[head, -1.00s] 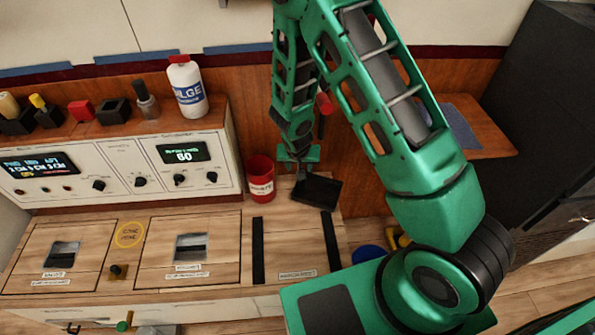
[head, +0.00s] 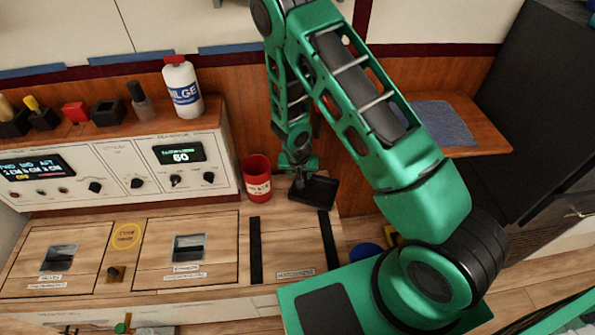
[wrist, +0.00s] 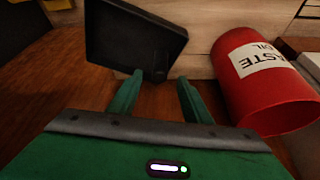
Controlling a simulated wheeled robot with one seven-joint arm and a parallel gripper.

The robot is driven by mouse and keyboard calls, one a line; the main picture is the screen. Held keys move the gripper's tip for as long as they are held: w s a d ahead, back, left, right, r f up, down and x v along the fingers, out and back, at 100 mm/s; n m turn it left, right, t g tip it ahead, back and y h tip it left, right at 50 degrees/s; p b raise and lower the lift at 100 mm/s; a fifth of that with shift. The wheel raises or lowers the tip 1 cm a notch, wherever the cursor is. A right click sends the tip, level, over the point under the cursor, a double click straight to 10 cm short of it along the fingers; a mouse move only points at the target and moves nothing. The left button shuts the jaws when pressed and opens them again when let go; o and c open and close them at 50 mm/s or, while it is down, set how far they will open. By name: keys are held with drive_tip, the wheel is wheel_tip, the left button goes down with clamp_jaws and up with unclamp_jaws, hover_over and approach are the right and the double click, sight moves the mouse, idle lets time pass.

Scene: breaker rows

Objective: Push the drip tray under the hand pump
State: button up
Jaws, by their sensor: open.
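The drip tray is a shallow black square tray (head: 318,190) on the wooden counter near its right end, beside the red waste-oil can. It also shows at the top of the wrist view (wrist: 130,38). My gripper (wrist: 161,79) is open and empty, with its green fingers pointing at the tray's near edge. The left fingertip overlaps that edge in the picture; I cannot tell if it touches. In the head view my gripper (head: 300,177) is at the tray's back left. The hand pump cannot be made out; my arm covers part of the wall behind the tray.
The red can (head: 257,180) stands close left of the tray; it is large at the right of the wrist view (wrist: 262,85). Two dark strips (head: 256,250) mark the counter in front of the tray. A control panel (head: 120,170) stands at left.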

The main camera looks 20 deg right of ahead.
drive_tip(key=shift+x, duration=2.6)
drive_tip(key=shift+a, duration=0.1)
clamp_jaws()
